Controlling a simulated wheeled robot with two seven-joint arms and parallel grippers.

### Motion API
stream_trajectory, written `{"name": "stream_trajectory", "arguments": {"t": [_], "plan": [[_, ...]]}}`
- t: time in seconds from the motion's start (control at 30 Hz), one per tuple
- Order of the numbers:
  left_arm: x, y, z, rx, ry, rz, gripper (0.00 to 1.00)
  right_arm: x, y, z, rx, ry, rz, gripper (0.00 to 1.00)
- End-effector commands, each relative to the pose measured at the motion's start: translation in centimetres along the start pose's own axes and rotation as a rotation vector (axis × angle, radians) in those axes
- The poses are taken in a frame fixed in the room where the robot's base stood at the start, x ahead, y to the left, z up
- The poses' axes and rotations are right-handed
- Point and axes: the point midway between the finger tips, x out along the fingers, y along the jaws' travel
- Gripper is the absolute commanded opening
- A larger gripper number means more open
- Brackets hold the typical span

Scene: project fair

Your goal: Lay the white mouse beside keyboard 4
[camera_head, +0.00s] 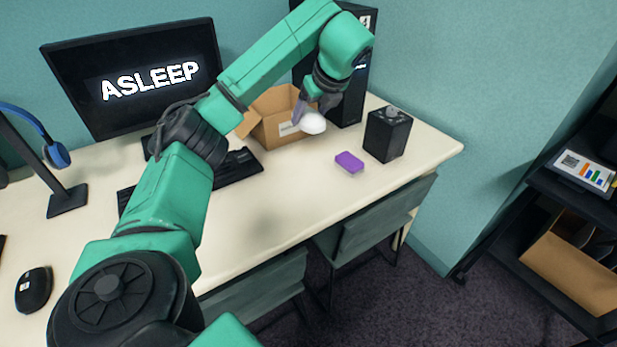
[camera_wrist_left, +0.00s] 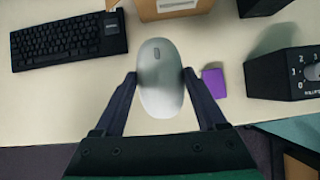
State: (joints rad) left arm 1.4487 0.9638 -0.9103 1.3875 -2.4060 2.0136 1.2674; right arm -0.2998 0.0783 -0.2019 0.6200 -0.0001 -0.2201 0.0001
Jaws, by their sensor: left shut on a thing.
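The white mouse (camera_head: 312,123) is held by my left gripper (camera_head: 311,108) above the desk, in front of the cardboard box. In the left wrist view the mouse (camera_wrist_left: 160,78) sits between the two fingers of the left gripper (camera_wrist_left: 160,90), which is shut on it. A black keyboard (camera_head: 240,164) lies on the desk to the left of the mouse, partly hidden by my arm. It also shows in the left wrist view (camera_wrist_left: 70,40), with a small label at its right end that I cannot read. My right gripper is not in view.
An open cardboard box (camera_head: 284,118), a purple block (camera_head: 349,162) and a black dial box (camera_head: 387,134) are on the desk (camera_head: 290,205). A monitor reading "ASLEEP" (camera_head: 140,80), a headset stand (camera_head: 67,200) and a black mouse (camera_head: 34,289) are at left. Bare desk lies before the keyboard.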

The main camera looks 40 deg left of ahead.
Motion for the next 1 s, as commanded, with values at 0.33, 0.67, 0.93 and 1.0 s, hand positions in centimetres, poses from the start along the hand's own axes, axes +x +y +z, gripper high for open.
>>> {"name": "stream_trajectory", "arguments": {"t": [0.33,0.67,0.93,1.0], "plan": [[10.1,0.2,-6.5,0.008,0.001,0.004,0.16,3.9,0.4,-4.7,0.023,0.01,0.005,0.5],[14.8,0.1,-9.6,0.009,0.001,0.003,0.16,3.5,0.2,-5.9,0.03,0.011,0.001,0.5],[16.0,0.1,-10.3,0.007,0.001,0.0,0.07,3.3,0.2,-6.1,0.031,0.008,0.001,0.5],[16.0,0.1,-10.3,0.007,0.002,0.0,1.0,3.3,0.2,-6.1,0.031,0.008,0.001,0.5]]}}
